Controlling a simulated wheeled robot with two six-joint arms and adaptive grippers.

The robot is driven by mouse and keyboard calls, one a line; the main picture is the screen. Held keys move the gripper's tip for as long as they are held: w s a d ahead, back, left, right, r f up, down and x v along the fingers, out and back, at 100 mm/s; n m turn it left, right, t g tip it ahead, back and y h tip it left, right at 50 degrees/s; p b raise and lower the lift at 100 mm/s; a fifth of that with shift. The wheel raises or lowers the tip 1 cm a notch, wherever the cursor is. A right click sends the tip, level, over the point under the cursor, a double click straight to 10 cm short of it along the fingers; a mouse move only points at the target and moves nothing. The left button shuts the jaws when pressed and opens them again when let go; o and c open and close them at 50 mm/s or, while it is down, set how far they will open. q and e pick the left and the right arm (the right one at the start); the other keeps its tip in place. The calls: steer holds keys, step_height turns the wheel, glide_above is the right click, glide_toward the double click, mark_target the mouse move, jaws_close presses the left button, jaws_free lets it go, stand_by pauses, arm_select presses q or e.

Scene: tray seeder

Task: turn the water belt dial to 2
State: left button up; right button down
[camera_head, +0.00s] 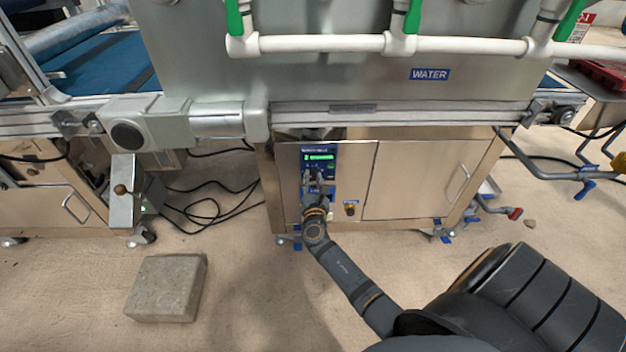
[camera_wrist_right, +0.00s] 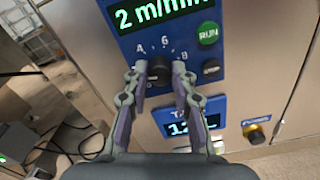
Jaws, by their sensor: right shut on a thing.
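The blue water belt control panel (camera_head: 320,154) is on the front of the metal cabinet under the WATER sign. In the right wrist view, its black dial (camera_wrist_right: 158,73) has the numbers 4, 6 and 8 visible around its top. The dial's pointer is hard to make out. The green display (camera_wrist_right: 155,14) above reads 2 m/min, cut off at the edge. My right gripper (camera_wrist_right: 159,68) is shut on the dial, one finger on each side. It also shows at the panel in the head view (camera_head: 319,179). My left gripper is out of view.
Below are a second blue display (camera_wrist_right: 190,118), partly hidden, and a yellow-based knob (camera_wrist_right: 255,133). A concrete block (camera_head: 166,288) and black cables (camera_head: 212,205) lie on the floor.

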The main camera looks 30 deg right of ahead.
steer(key=shift+f, duration=0.15)
steer(key=c, duration=1.1)
jaws_free()
steer(key=v, duration=1.2)
steer(key=shift+s, duration=0.1)
steer(key=shift+d, duration=0.1)
